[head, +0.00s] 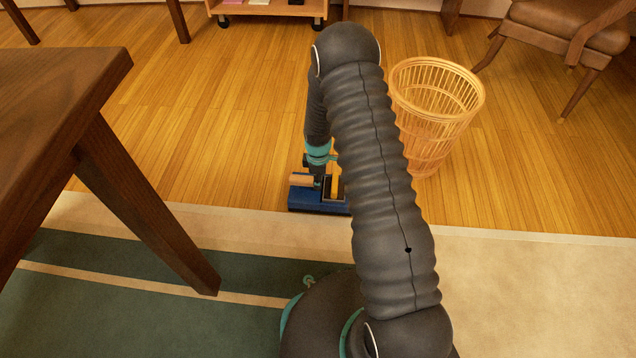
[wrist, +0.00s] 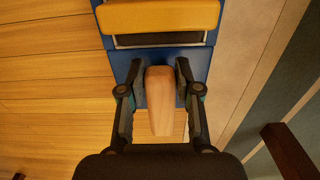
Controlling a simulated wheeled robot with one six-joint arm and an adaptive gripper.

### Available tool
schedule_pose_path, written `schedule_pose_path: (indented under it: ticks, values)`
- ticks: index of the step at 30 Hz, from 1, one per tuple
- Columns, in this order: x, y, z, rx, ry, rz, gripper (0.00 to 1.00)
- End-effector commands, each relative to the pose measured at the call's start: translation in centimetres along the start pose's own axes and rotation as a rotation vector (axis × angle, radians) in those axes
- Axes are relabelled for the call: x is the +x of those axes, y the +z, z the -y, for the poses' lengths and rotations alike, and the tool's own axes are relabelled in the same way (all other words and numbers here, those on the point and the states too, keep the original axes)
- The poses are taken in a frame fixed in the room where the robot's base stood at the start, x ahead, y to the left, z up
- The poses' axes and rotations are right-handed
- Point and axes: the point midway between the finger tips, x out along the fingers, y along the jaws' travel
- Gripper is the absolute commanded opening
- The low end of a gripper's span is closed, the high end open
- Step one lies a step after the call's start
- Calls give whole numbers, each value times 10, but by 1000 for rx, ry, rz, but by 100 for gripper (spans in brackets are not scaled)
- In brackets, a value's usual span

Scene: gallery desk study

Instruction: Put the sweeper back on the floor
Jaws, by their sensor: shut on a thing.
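The sweeper (head: 305,200) is a blue block with a wooden handle and a yellow part, low down at the border between the wood floor and the rug. In the wrist view the sweeper's blue body (wrist: 195,62) lies ahead of my gripper (wrist: 157,80), which is shut on its light wooden handle. My gripper (head: 318,178) points down at the sweeper in the head view, and my arm hides part of it. The wood floor (head: 240,110) spreads beyond it. I cannot tell whether the sweeper's underside touches the floor or hangs just above it.
A wicker basket (head: 436,95) stands on the floor to the right. A dark wooden table (head: 60,95) with a slanting leg is at left. A brown chair (head: 570,35) and a wheeled wooden cart (head: 265,8) stand at the back. Floor left of the sweeper is clear.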

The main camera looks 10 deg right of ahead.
Motion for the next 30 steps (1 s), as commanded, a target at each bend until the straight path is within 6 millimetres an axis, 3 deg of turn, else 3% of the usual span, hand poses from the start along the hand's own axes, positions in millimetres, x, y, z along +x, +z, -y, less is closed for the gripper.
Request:
schedule_pose_path:
  ticks: [3, 14, 15, 18, 30]
  values:
    - [11, 0, -1, 0, 2, -1, 0]
    - [14, 0, -1, 0, 2, -1, 0]
    - [15, 0, 0, 0, 1, 0, 35]
    - [14, 0, 0, 0, 1, 0, 58]
    - [8, 0, 0, 0, 1, 0, 58]
